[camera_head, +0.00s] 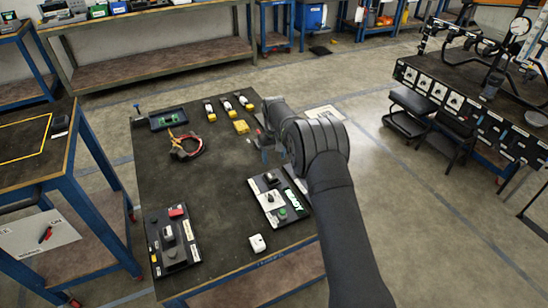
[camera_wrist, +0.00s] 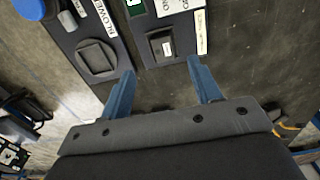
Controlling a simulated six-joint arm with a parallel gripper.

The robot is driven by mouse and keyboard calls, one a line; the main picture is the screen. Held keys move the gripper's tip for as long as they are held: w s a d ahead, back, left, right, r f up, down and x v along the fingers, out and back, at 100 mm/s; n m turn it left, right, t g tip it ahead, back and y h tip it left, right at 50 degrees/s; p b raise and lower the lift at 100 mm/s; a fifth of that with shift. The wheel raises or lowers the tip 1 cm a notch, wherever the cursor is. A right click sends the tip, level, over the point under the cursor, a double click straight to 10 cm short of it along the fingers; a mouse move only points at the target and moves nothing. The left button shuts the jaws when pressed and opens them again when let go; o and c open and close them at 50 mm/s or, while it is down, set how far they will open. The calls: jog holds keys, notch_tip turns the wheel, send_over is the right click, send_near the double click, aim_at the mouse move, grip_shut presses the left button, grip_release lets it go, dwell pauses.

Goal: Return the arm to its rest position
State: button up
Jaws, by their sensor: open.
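My arm reaches over the dark workbench (camera_head: 205,180) from the lower right in the head view. My gripper (camera_head: 262,145) hangs near the bench's right side, partly hidden by my own arm. In the wrist view, the two blue fingers of my gripper (camera_wrist: 160,70) are spread apart with nothing between them.
A panel with a green button (camera_head: 283,213) lies near my arm. A tray (camera_head: 168,118), red cable loop (camera_head: 185,146) and several yellow-white items (camera_head: 227,104) lie at the back. The bench middle is clear.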

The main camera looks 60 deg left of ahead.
aim_at(274, 179)
notch_tip(274, 179, down, 12)
jog(key=shift+f, duration=0.1)
jog(key=shift+r, duration=1.8)
